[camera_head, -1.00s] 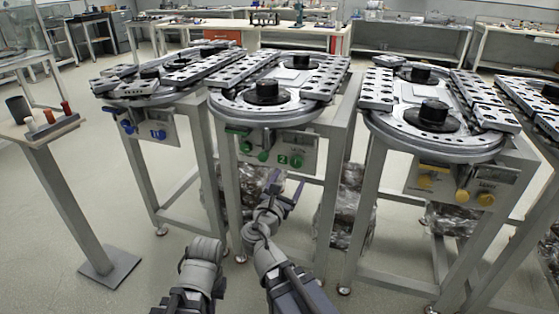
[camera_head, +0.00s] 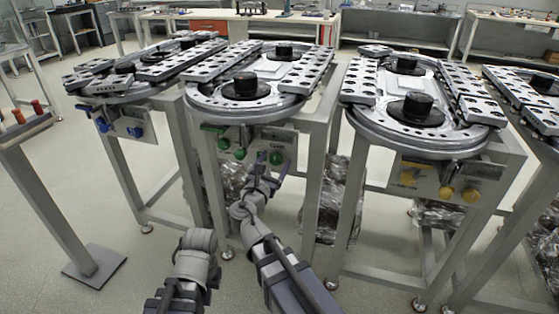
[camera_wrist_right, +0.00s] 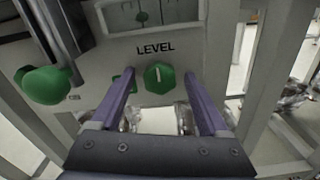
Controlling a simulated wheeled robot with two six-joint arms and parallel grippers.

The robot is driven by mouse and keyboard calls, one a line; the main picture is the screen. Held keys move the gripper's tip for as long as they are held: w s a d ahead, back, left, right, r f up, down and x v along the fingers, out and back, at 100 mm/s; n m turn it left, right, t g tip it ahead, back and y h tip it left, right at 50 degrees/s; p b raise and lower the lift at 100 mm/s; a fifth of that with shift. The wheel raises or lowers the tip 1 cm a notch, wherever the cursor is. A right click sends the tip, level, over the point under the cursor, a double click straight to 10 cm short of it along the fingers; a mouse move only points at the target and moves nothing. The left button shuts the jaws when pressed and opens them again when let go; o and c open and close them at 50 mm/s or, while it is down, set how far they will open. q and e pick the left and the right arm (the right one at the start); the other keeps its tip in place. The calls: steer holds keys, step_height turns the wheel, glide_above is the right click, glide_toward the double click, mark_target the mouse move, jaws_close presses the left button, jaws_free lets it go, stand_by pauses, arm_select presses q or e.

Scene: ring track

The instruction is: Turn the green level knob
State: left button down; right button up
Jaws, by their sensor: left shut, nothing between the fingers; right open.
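The green level knob (camera_head: 276,158) is on the front panel of the middle ring station in the head view. In the right wrist view the knob (camera_wrist_right: 159,77) sits under the word LEVEL, with its white mark about upright. My right gripper (camera_wrist_right: 160,80) is open and empty, with its purple fingertips to the left and right of the knob in the picture. In the head view the right gripper (camera_head: 266,180) is just below and in front of the knob. I cannot tell the exact gap. My left arm shows at the bottom, but its fingers do not show.
Another green knob (camera_wrist_right: 45,85) is left of the level knob in the right wrist view. Stations with blue knobs (camera_head: 135,132) and yellow knobs (camera_head: 446,193) stand on either side. A metal leg (camera_head: 311,190) stands close right of my right gripper.

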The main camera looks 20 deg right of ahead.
jaws_close()
stand_by(0.6)
